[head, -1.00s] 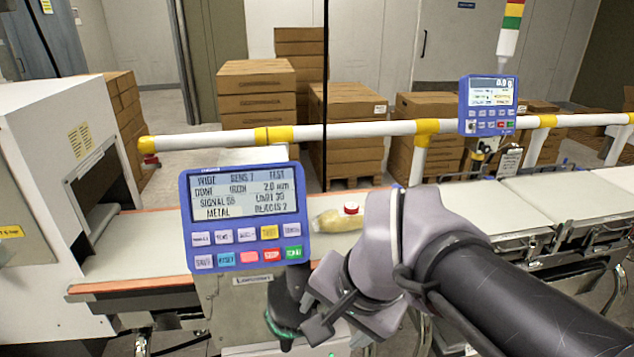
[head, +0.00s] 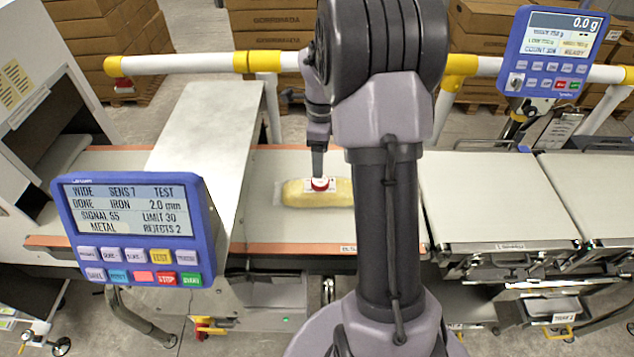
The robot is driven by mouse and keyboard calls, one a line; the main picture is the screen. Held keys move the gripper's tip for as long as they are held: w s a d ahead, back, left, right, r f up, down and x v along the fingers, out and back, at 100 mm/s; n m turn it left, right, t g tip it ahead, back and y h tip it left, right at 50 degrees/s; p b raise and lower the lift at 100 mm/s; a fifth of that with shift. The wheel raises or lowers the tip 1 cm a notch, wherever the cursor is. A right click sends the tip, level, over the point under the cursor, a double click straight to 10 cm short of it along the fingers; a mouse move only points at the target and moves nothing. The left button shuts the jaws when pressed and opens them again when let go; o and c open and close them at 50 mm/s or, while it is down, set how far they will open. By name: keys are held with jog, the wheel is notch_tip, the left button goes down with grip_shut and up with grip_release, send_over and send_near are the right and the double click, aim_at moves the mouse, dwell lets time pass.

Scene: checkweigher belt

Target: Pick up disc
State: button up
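The disc (head: 320,184) is small and red with a white label. It lies on top of a yellow bagged product (head: 335,195) on the belt. My gripper (head: 319,174) points down directly over the disc, its fingertips at or just above the disc's far edge. The fingers are seen edge-on, so I cannot tell how far apart they are or whether they touch the disc. My arm stands just to the right and covers the right end of the product.
The light belt (head: 285,235) runs through a grey metal detector housing (head: 208,125). A blue control panel (head: 135,232) stands in front at left. A white and yellow rail (head: 190,64) crosses behind. A blue weigher display (head: 553,50) stands at back right.

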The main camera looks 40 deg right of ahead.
aim_at(320, 182)
notch_tip(320, 182, down, 8)
jog(key=b, duration=0.2)
jog(key=shift+s+a+r+b, duration=0.1)
jog(key=shift+b, duration=0.25)
jog(key=shift+r, duration=0.1)
jog(key=c, duration=1.5)
jog(key=shift+o, duration=0.2)
